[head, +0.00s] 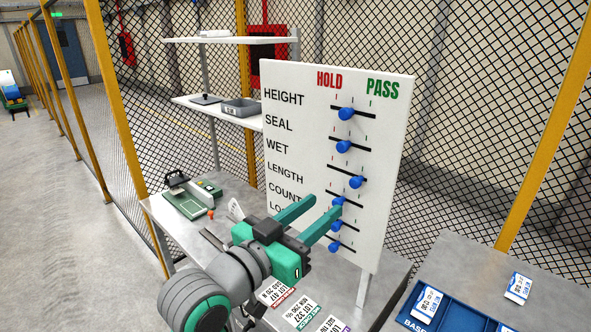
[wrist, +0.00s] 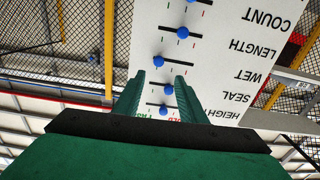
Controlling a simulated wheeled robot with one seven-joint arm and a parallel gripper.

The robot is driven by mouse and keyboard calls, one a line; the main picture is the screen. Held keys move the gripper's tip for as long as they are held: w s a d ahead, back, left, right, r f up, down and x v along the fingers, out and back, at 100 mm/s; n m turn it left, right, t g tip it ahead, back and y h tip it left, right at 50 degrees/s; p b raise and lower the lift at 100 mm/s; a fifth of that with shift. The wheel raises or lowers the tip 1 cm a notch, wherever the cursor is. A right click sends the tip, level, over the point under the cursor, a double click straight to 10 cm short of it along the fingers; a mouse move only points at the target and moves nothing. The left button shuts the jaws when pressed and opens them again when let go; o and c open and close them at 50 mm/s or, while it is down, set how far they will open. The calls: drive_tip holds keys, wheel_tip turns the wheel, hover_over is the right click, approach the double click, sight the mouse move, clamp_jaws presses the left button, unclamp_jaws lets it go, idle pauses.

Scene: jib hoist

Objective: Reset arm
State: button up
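My gripper (head: 326,204) is raised in front of the lower part of a white slider board (head: 300,90). Its two green fingers are spread apart with nothing between them. They overlap the lower blue knobs in the head view; I cannot tell whether they touch the board. The board has HOLD and PASS columns and several rows with blue knobs, such as the HEIGHT knob (head: 346,114) and the WET knob (head: 356,182). The lowest row label is partly hidden by my gripper. In the wrist view the board (wrist: 220,60) appears upside down, beyond the open fingers (wrist: 158,85).
Below my arm, a metal bench (head: 160,215) holds a green device (head: 190,198) and several printed labels (head: 300,312). Shelves (head: 225,40) with a grey bin (head: 240,107) stand behind. A blue tray (head: 395,318) is at lower right. Mesh fencing with yellow posts (head: 115,120) surrounds the area.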

drive_tip(key=a+f+n+t+y, duration=0.15)
drive_tip(key=f+n, duration=0.25)
drive_tip(key=f, duration=0.4)
drive_tip(key=s+a+f+n+t+y, duration=0.1)
drive_tip(key=f+n+t+y, duration=0.15)
drive_tip(key=f, duration=0.55)
drive_tip(key=a+f+n+t+y, duration=0.1)
drive_tip(key=a+f+n+y, duration=0.2)
drive_tip(key=f, duration=0.6)
drive_tip(key=s+a+f+n+y, duration=0.1)
drive_tip(key=s+f+n+y, duration=0.3)
drive_tip(key=s+f, duration=0.8)
drive_tip(key=s+a+f+m+g+y, duration=0.1)
drive_tip(key=s+f+m, duration=0.1)
drive_tip(key=s, duration=0.9)
drive_tip(key=s+f+m+g+y, duration=0.1)
drive_tip(key=s+f+m, duration=0.1)
drive_tip(key=s, duration=1)
drive_tip(key=shift+a+f+m, duration=0.3)
drive_tip(key=shift+a+m, duration=0.05)
drive_tip(key=shift+a, duration=0.05)
